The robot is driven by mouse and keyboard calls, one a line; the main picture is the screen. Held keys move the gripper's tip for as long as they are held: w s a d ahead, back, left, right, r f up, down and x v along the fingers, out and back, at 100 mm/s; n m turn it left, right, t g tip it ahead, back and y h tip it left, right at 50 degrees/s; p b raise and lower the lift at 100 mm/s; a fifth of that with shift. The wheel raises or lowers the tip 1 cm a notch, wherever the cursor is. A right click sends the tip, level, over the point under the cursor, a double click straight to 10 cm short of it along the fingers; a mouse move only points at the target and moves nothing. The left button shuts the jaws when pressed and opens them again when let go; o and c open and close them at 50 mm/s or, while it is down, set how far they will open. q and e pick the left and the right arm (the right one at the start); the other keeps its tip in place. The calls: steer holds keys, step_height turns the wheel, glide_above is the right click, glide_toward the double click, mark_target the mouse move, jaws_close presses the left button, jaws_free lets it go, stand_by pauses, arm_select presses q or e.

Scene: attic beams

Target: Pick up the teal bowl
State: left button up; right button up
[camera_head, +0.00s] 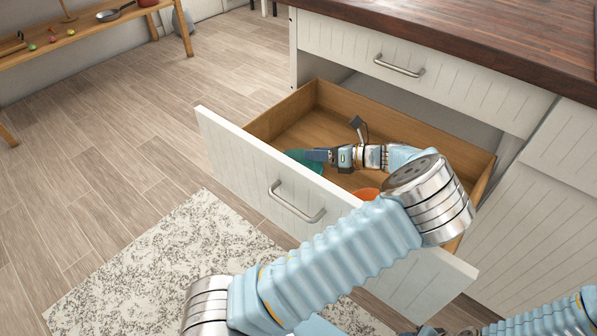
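The teal bowl (302,167) is in the open drawer (300,112), near its front left corner. The drawer front and my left gripper hide part of it. My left gripper (312,155) reaches into the drawer from the right, with its fingers at the bowl's upper edge. I cannot tell whether the fingers are closed on the rim or just over it. My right gripper (430,330) shows only in part at the bottom edge, low in front of the cabinet and far from the bowl. Its fingers are too cut off to judge.
An orange object (366,194) lies in the drawer, partly hidden by my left arm. A closed drawer with a handle (399,66) and a wooden countertop (480,30) are above. A speckled rug (150,265) lies on the floor. A wooden bench (80,35) stands at the far left.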

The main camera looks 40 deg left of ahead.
arm_select(q)
steer(key=shift+a+f, duration=0.1)
steer(key=shift+a, duration=0.25)
steer(key=shift+s, duration=0.1)
jaws_close()
